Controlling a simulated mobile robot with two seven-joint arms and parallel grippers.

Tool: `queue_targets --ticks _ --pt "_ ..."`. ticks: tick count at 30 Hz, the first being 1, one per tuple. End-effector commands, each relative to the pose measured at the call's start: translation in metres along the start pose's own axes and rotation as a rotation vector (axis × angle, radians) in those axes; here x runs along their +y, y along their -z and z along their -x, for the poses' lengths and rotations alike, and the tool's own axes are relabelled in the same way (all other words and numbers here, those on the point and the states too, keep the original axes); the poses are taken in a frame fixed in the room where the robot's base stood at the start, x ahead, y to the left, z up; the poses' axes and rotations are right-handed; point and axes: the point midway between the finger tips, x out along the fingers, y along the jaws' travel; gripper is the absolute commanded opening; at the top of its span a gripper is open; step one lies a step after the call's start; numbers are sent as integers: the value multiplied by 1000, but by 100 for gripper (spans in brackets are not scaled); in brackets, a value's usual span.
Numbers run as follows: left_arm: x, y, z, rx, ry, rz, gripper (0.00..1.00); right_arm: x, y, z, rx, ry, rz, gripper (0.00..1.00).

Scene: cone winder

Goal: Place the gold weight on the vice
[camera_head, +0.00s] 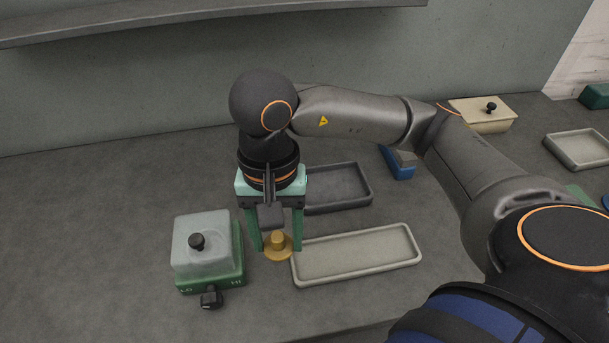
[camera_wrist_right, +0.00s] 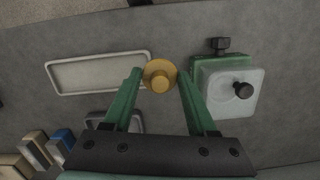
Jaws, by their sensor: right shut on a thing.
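The gold weight (camera_head: 278,253) is a round brass-coloured piece with a wide base and a narrower knob. My right gripper (camera_head: 280,246) points down with its green fingers on either side of the weight, shut on it. The wrist view shows the weight (camera_wrist_right: 159,77) between the two fingertips. It is low over the table; I cannot tell whether it touches the surface. A blue piece with a grey block (camera_head: 399,162), which may be the vice, stands behind and to the right, partly hidden by my arm. My left gripper is out of view.
A green LO/HI device (camera_head: 240,271) with a pale cover stands left of the gripper. A long pale tray (camera_head: 357,268) lies close on the right, a dark tray (camera_head: 368,186) behind. A cream lidded box (camera_head: 485,116) and another pale tray (camera_head: 578,150) are far right.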

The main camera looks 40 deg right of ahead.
Motion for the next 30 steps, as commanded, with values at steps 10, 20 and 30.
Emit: queue_targets --ticks 10,20,30 --pt "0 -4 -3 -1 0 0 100 7 -11 1 0 28 -193 1" --pt "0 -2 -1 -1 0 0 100 -1 63 -21 -2 25 -203 1" --pt "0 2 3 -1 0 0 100 -8 121 -67 0 26 -196 1"
